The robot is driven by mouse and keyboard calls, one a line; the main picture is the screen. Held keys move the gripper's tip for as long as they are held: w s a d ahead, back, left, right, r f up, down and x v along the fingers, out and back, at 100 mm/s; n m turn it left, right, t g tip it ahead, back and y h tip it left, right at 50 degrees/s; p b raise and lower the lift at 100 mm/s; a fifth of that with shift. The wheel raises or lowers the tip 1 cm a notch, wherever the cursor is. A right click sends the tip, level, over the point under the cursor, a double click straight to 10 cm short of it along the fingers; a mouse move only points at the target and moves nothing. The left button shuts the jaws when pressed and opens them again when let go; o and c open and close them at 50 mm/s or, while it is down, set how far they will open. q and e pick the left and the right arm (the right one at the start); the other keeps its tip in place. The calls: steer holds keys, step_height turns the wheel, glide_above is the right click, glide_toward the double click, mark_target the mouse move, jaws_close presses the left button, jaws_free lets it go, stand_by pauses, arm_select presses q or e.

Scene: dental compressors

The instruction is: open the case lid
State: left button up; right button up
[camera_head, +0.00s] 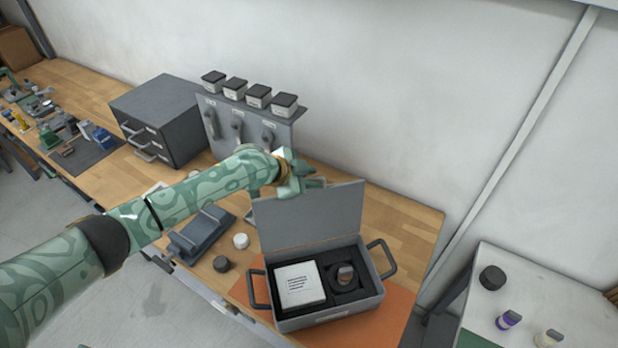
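The grey case (330,318) stands on an orange mat at the right end of the wooden workbench. Its lid (308,218) is raised and stands up at the back of the case. Inside the case lie a white printed box (299,285) and a dark round part (345,278) in black padding. The case has a handle on each side. My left gripper (303,184) is at the upper left edge of the raised lid, partly behind it. Its fingers are too small and covered to tell whether they are open. My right gripper is not in view.
A grey drawer cabinet (163,118) and a grey rack with several dark-lidded containers (258,96) stand behind my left arm. A white round item (241,241) and a dark round item (221,264) lie left of the case. A side table (545,300) stands at right.

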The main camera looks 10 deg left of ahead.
arm_select(q)
steer(key=shift+s+d+f, duration=0.1)
steer(key=shift+s+f, duration=0.25)
steer(key=shift+s, duration=0.1)
steer(key=v, duration=1.6)
steer(key=shift+w+a+r, duration=0.2)
steer(key=shift+a+r, duration=0.15)
steer(key=shift+w+d, duration=0.1)
